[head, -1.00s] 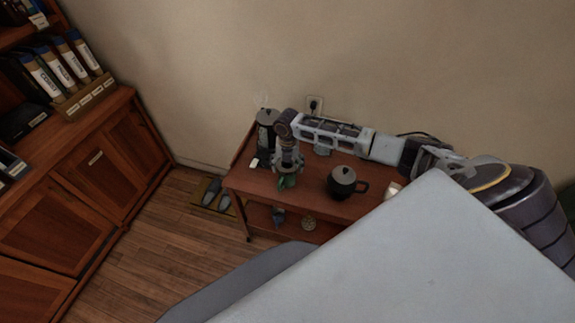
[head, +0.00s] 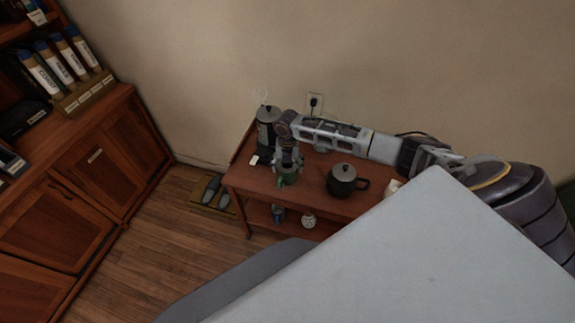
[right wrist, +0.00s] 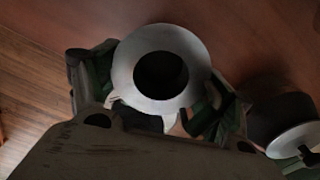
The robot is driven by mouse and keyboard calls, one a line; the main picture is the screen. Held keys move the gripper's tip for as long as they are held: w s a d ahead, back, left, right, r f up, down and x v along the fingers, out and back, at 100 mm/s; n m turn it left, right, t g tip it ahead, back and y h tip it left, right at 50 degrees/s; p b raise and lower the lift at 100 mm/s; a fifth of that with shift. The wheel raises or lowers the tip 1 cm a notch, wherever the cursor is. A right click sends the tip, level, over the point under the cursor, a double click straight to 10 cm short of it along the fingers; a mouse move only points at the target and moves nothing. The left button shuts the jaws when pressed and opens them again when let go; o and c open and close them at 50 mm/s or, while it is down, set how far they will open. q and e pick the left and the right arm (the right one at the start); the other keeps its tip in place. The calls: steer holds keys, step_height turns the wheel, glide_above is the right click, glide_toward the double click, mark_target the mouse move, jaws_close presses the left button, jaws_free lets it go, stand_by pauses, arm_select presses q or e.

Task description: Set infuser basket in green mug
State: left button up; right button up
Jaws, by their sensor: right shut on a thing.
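My right gripper (head: 289,168) points down over the left part of the small wooden table. It is shut on the infuser basket, a grey wide-rimmed ring with a dark opening, seen from above in the right wrist view (right wrist: 188,52) between the two fingers. The green mug (head: 287,181) shows directly under the gripper in the head view, partly hidden by it. I cannot tell how far the basket sits inside the mug. My left gripper is out of view.
A black pot with a grey lid (head: 342,180) stands right of the mug. A dark tall canister (head: 267,130) stands behind it, with a small white item (head: 254,160) nearby. The lower shelf holds a blue-grey vessel (head: 278,213) and a pale round object (head: 309,220). A wooden cabinet (head: 98,165) is left.

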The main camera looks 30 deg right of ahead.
steer(key=shift+f, duration=0.35)
stand_by(0.4)
steer(key=o, duration=1)
steer(key=shift+r, duration=0.15)
steer(key=shift+r+p, duration=2.35)
steer(key=shift+r, duration=1.5)
steer(key=shift+a, duration=0.1)
